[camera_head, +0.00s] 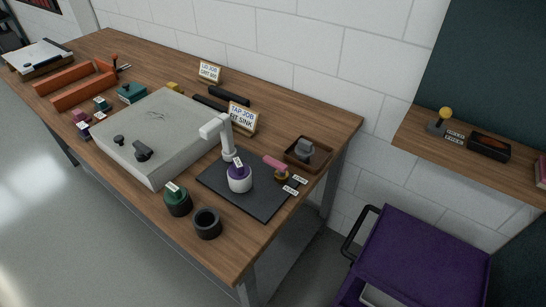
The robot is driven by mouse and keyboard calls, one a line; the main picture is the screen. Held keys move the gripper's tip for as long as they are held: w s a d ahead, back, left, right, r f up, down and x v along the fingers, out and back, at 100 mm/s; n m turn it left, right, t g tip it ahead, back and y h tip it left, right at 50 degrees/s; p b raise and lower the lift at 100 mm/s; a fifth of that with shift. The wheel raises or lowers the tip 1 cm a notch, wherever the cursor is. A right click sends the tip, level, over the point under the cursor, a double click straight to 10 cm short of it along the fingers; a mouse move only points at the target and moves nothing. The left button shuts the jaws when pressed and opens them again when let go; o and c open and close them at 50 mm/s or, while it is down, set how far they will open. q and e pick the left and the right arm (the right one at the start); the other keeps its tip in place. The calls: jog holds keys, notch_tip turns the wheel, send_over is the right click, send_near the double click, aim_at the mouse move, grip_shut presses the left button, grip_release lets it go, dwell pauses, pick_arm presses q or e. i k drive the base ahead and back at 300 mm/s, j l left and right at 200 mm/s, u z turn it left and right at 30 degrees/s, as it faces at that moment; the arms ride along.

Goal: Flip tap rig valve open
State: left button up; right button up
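The tap rig shows as a white tap (226,135) standing at the edge of a dark mat (262,203) on the workbench. A purple and white cylinder (240,180) with a small label stands on the mat, below the tap's spout. Near the mat's right corner is a small valve with a pink handle (275,164) and a brass-coloured body (281,175). The handle slants up to the left from the body. Two small labels lie beside it, too small to read. Neither of my grippers is in view.
A brown tray (308,154) with a grey part sits behind the valve. A dark green pot (178,201) and a black cup (207,223) stand near the front edge. A large grey panel (158,130) fills the bench's middle. A purple cart (425,255) stands at right.

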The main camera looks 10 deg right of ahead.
aim_at(282, 168)
jog(key=k+l+u, duration=0.2)
jog(key=u, duration=0.2)
jog(key=k+l+u, duration=0.1)
jog(key=k+u, duration=0.25)
jog(key=i, duration=0.05)
